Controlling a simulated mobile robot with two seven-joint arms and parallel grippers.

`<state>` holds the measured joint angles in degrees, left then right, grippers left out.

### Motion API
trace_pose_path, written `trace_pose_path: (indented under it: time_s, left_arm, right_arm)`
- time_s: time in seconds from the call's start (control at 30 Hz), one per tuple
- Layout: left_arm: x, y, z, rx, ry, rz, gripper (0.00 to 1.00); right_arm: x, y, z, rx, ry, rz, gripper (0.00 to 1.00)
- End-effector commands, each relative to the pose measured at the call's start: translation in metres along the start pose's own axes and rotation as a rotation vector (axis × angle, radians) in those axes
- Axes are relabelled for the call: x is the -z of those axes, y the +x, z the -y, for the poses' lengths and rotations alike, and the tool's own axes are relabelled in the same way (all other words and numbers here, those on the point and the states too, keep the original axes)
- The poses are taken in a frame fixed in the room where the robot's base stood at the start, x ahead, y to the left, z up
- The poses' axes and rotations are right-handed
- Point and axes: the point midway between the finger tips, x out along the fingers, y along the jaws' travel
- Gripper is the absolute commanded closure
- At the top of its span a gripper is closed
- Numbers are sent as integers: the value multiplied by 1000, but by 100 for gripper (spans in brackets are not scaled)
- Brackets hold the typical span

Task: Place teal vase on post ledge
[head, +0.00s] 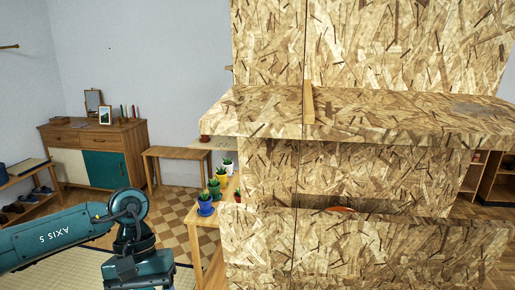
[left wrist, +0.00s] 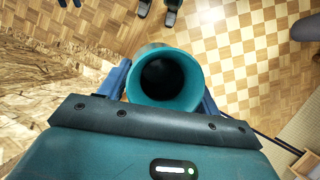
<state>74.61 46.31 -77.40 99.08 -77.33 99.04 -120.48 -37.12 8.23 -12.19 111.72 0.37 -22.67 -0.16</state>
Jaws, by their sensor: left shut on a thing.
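The teal vase (left wrist: 190,85) shows in the left wrist view, its round open mouth towards the camera and its inside dark. My left gripper (left wrist: 163,82) is shut on it, with a blue finger on each side. In the head view my left arm comes in at the lower left, left of the chipboard wall; its gripper and the vase are not seen there. My right gripper is not in view.
Potted cacti (head: 206,205) stand on a narrow wooden table left of the wall. A small orange thing (head: 341,209) shows in a lower gap of the wall. A sideboard (head: 95,150) and a bench (head: 175,153) stand behind. The ledge's upper face looks mostly clear.

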Motion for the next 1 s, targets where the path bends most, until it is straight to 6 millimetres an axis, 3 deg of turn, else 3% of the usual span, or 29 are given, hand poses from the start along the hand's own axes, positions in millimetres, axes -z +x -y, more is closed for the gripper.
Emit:
trace_pose_path:
  time_s: [0.17,0.57,0.67,0.9,1.0]
  left_arm:
    - [-1,20,8,24,69,9,71]
    - [1,26,10,26,71,9,71]
    - [6,47,12,24,71,13,71]
    - [16,123,22,20,71,14,71]
    - [18,145,26,23,71,11,71]
  right_arm:
    - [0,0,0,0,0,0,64]
    - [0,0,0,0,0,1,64]
    - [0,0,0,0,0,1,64]
    - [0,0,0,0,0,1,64]
    - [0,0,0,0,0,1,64]
